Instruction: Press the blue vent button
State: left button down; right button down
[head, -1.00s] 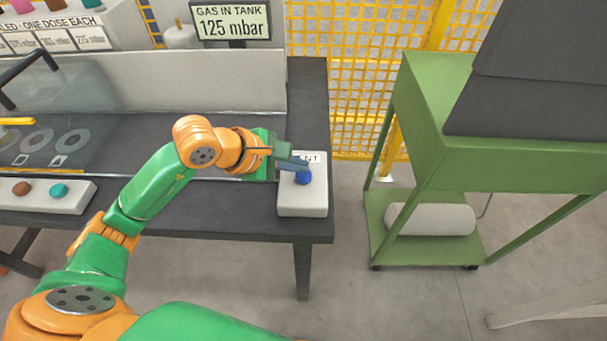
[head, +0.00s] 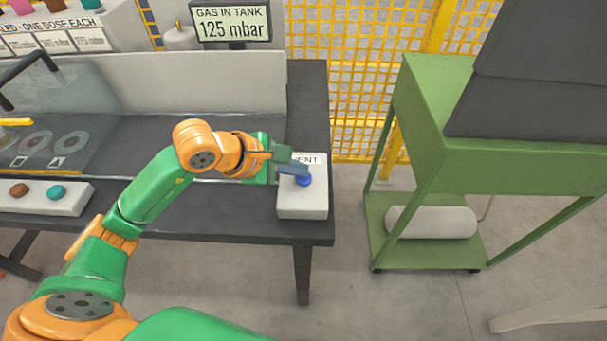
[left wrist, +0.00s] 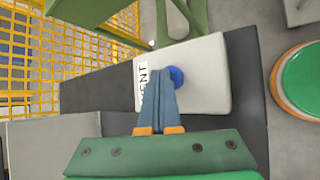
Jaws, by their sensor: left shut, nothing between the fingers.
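The blue vent button (head: 304,180) sits on a white box (head: 302,206) at the right end of the dark bench. Part of its VENT label (head: 309,160) shows behind my left gripper. My left gripper (head: 300,168) is shut and empty, with its fingertips right at the button's upper side in the head view. In the left wrist view the shut fingers (left wrist: 162,74) end just beside the blue button (left wrist: 177,77), overlapping its edge. I cannot tell whether they touch it. My right gripper is not in view.
A sign (head: 231,24) reads GAS IN TANK 125 mbar. A white box with a brown and a teal button (head: 57,192) lies at the bench's left. A green cart (head: 440,180) stands to the right, across clear floor. A yellow mesh fence (head: 350,80) is behind.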

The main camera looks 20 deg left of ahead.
aim_at(297, 178)
pick_arm(q)
jog(key=shift+f+b, duration=0.3)
jog(key=shift+f, duration=0.05)
jog(key=shift+r, duration=0.15)
dwell(0.4)
jog(key=shift+r+p, duration=0.7)
jog(key=shift+r, duration=0.2)
notch_tip(297, 178, up, 5)
jog(key=p, duration=0.3)
jog(key=shift+r+p, duration=0.1)
jog(key=shift+p, duration=0.25)
dwell(0.5)
